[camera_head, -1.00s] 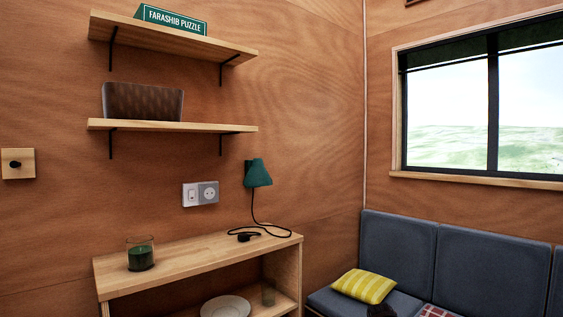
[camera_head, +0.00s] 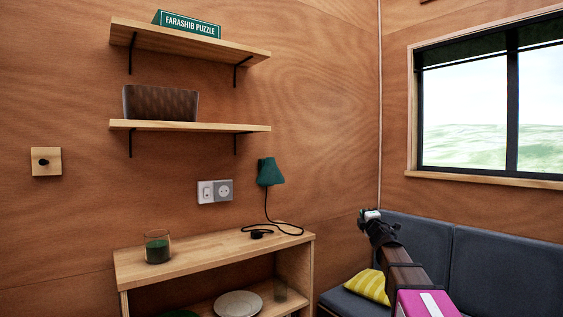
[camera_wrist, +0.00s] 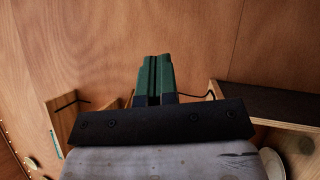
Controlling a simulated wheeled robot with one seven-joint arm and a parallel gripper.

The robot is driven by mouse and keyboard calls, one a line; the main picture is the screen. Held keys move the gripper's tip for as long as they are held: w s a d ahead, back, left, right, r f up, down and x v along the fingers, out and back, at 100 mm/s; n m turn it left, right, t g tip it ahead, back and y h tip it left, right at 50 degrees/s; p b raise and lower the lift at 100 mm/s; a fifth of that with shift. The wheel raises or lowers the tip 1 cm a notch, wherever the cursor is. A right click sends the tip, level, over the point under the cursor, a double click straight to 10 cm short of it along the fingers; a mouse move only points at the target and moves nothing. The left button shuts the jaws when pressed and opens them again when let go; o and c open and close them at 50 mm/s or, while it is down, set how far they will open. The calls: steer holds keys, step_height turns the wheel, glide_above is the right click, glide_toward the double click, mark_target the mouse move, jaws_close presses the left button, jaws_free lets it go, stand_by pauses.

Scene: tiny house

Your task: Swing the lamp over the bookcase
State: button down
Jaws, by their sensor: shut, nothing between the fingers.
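The lamp (camera_head: 270,172) has a dark green shade and is fixed to the wood wall above the right end of the bookcase. Its black cord hangs down onto the top. The bookcase (camera_head: 200,262) is low, pale wood, with an open shelf below. My gripper (camera_wrist: 153,72) is shut and empty, its dark green fingers together in the wrist view. In the head view the end of my arm is to the right of the lamp, apart from it in the picture; its fingers are not clear there. I cannot make out the lamp's shade in the wrist view.
A green candle glass (camera_head: 157,248) stands on the bookcase top. A socket plate (camera_head: 214,191) is left of the lamp. Two wall shelves (camera_head: 190,127) hang above. A grey sofa (camera_head: 415,235) with a yellow cushion (camera_head: 368,286) is at right.

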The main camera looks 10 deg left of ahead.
steer(key=s+a+r+n+g+y, duration=0.3)
steer(key=a+r+n+g+y, duration=0.2)
steer(key=a+r+n+y, duration=0.7)
steer(key=n+g, duration=1.2)
steer(key=n, duration=0.6)
glide_toward(274, 159)
steer(key=a, duration=0.2)
steer(key=w+a, duration=0.1)
steer(key=a, duration=0.2)
steer(key=w+a, duration=0.1)
steer(key=a, duration=0.1)
steer(key=shift+a+r, duration=0.2)
steer(key=shift+s, duration=0.1)
steer(key=shift+s+a, duration=0.15)
steer(key=shift+a, duration=0.15)
steer(key=a+m+t, duration=0.1)
steer(key=a, duration=0.1)
steer(key=s+a+m+t+h, duration=0.1)
steer(key=a, duration=0.2)
steer(key=a+m+t, duration=0.1)
steer(key=a+t, duration=0.1)
steer(key=a, duration=0.1)
steer(key=shift+s+a, duration=0.2)
steer(key=shift+s, duration=0.15)
steer(key=shift+d, duration=0.1)
